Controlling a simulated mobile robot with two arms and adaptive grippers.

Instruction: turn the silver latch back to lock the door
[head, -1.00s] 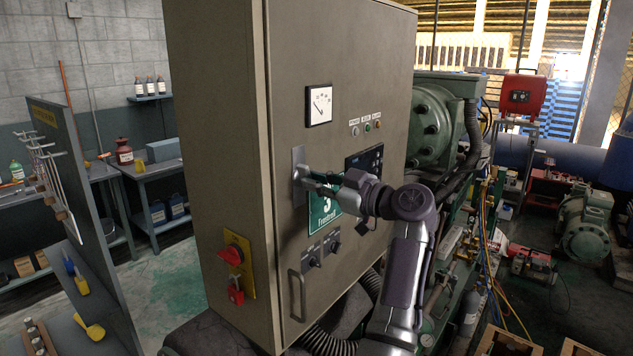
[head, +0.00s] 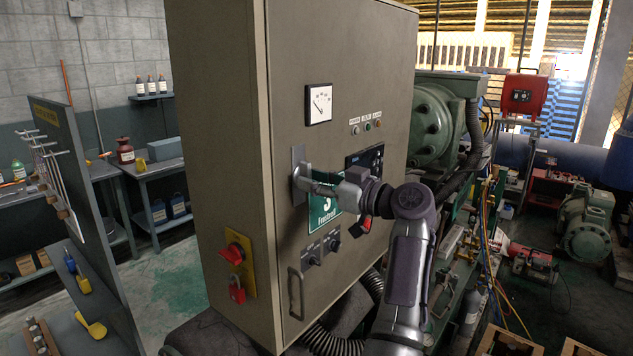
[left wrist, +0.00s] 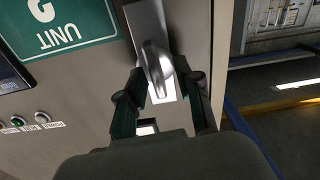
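The silver latch (head: 299,174) is on the front door (head: 345,55) of the beige cabinet, left of the green unit sign (head: 326,212). The door looks flush with the cabinet. My left gripper (head: 305,178) is at the latch, its wrist partly covering the sign. In the left wrist view the latch's handle (left wrist: 157,68) lies between the two fingertips of my left gripper (left wrist: 161,82). The fingertips come in close on both sides and appear shut on it, though contact is partly hidden. My right gripper is not in view.
A red rotary switch on a yellow plate (head: 246,262) is on the cabinet's side, with a red padlock (head: 237,290) below. A door pull (head: 296,294) and two knobs are low on the door. A gauge (head: 319,104) is above. Green machinery (head: 436,125) stands to the right.

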